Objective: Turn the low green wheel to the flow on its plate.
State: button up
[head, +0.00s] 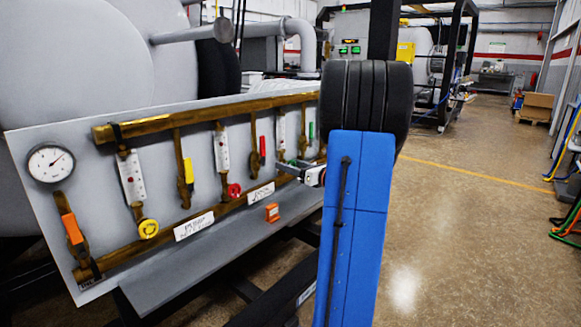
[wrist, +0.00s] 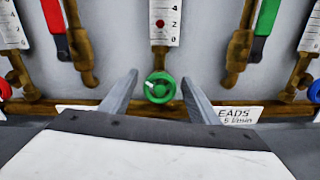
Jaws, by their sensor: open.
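The low green wheel (wrist: 160,88) sits at the foot of a white flow tube (wrist: 163,24) in the wrist view. A red mark in the tube is level with about the 2 on its scale. My gripper (wrist: 160,86) is open, one finger on each side of the wheel with a gap on both sides. I cannot tell how close the tips are in depth. The plate (wrist: 240,113) right of the wheel reads "EADS" and "5 l/min", its left part hidden by a finger. In the head view my gripper (head: 287,168) reaches the panel and hides the green wheel.
A lever valve with a red handle (wrist: 55,22) is left of the tube, one with a green handle (wrist: 266,17) right. A blue wheel (wrist: 314,92) is at the right edge. An orange box (head: 272,212) stands on the ledge (head: 185,270) below the panel.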

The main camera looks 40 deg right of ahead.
jog(key=c, duration=1.1)
jog(key=shift+o, duration=0.2)
jog(key=shift+n, duration=0.5)
jog(key=n, duration=0.2)
jog(key=shift+n, duration=0.4)
jog(key=n, duration=0.3)
jog(key=shift+n, duration=0.4)
jog(key=n, duration=0.3)
jog(key=shift+f+n, duration=0.1)
jog(key=shift+n, duration=2)
